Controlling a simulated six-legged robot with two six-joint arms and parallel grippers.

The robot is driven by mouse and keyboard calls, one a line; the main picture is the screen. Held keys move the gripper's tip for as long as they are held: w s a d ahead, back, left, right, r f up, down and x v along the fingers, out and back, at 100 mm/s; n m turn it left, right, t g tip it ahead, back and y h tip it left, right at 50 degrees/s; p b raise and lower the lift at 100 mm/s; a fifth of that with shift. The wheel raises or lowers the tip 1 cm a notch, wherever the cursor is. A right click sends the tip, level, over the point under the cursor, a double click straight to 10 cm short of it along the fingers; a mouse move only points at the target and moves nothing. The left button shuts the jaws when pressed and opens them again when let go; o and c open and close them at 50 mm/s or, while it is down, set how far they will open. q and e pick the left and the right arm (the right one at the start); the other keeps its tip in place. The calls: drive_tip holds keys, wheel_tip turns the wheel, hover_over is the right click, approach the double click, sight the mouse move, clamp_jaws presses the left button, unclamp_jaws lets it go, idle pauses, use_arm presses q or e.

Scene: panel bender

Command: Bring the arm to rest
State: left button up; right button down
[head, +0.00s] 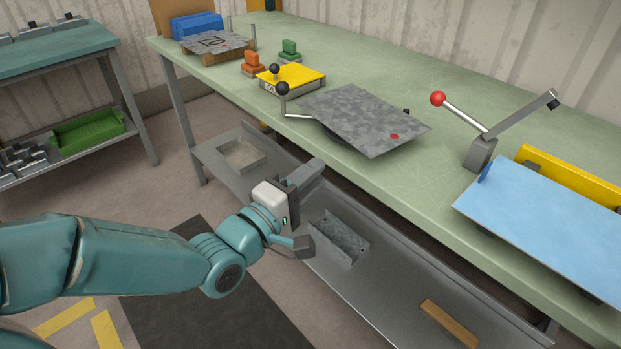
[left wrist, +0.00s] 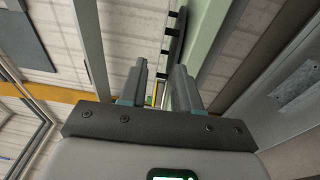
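My left arm (head: 110,255) comes in from the left of the head view, stretched toward the green workbench (head: 370,60). My left gripper (head: 306,208) is in front of the bench, over the lower shelf area. Its two fingers stand apart with nothing between them. In the left wrist view the fingers of this gripper (left wrist: 160,75) also show a clear gap. My right arm and gripper are not in view.
The bench holds a grey mottled sheet (head: 365,120), a yellow block (head: 292,77), a red-knobbed lever (head: 482,128) and a blue sheet (head: 545,215). The lower shelf (head: 385,290) holds a grey metal channel (head: 340,241). Open floor lies left of the bench.

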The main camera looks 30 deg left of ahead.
use_arm(q)
drive_tip(key=shift+s, duration=0.1)
drive_tip(key=s+d+f+g, duration=0.1)
drive_tip(key=d+f+g, duration=0.25)
drive_tip(key=f, duration=1.05)
drive_tip(key=d+f+g, duration=0.2)
drive_tip(key=f+g, duration=0.3)
drive_tip(key=f, duration=0.9)
drive_tip(key=s+d+f+m+g, duration=0.4)
drive_tip(key=s+f+m+g, duration=0.65)
drive_tip(key=s+f, duration=0.6)
wheel_tip(320, 180, up, 15)
drive_tip(key=m+t+p, duration=0.1)
drive_tip(key=m+p, duration=0.2)
drive_tip(key=p, duration=1.1)
drive_tip(key=shift+s, duration=0.15)
